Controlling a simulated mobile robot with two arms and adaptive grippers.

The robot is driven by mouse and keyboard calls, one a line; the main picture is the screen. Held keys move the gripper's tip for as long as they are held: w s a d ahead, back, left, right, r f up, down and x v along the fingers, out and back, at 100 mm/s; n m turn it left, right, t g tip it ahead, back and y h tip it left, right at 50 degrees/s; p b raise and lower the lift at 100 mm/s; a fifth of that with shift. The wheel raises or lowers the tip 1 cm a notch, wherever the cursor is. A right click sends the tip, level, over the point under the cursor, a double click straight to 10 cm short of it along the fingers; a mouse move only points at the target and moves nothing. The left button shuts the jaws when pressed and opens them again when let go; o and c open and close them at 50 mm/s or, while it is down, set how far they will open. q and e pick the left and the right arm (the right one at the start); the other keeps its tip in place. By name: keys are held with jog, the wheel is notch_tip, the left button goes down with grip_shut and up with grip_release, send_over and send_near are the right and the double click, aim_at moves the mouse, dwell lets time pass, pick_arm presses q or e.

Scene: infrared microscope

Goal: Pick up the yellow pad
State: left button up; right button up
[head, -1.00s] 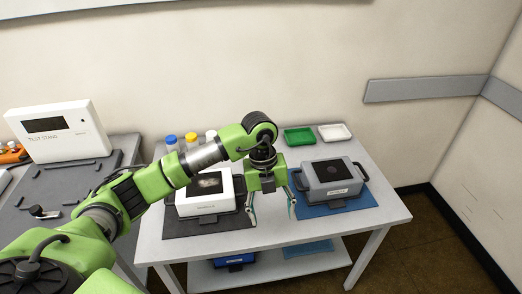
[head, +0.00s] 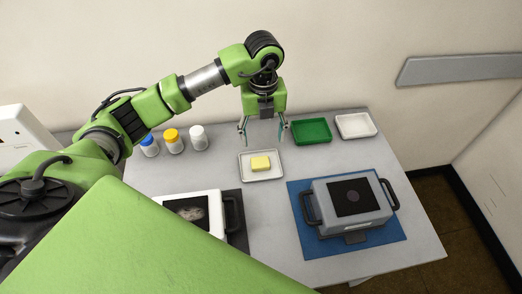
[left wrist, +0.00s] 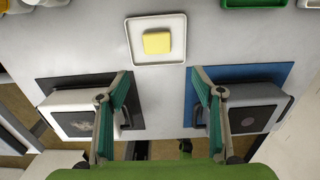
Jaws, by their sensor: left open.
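The yellow pad (head: 261,163) lies in a small white tray (head: 275,174) near the middle of the table. In the left wrist view the pad (left wrist: 157,43) and its tray (left wrist: 134,57) show at the top, ahead of the fingers. My left gripper (head: 263,142) points down with its fingers spread and nothing between them. In the head view it appears just above and behind the pad, apart from it. In the left wrist view its two fingertips (left wrist: 160,75) are wide apart. My right gripper is not in view.
A green tray (head: 312,131) and another white tray (head: 356,125) stand at the back right. Several capped bottles (head: 173,141) stand at the back left. A grey device (head: 324,211) sits on a blue mat (head: 375,238); a white device (head: 208,198) is partly hidden by my arm.

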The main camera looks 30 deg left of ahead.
pick_arm(q)
jog(key=p, duration=0.1)
send_over(261, 166)
notch_tip(261, 166, down, 8)
jog(key=shift+w+d+r, duration=0.1)
jog(key=shift+w+d, duration=0.05)
jog(key=shift+f+p, duration=0.3)
jog(key=shift+f, duration=0.15)
jog(key=f, duration=0.1)
jog(key=f+p, duration=0.1)
jog(key=f, duration=0.2)
jog(key=shift+s+f, duration=0.2)
jog(key=shift+s, duration=0.05)
jog(key=shift+f, duration=0.25)
jog(key=c, duration=0.9)
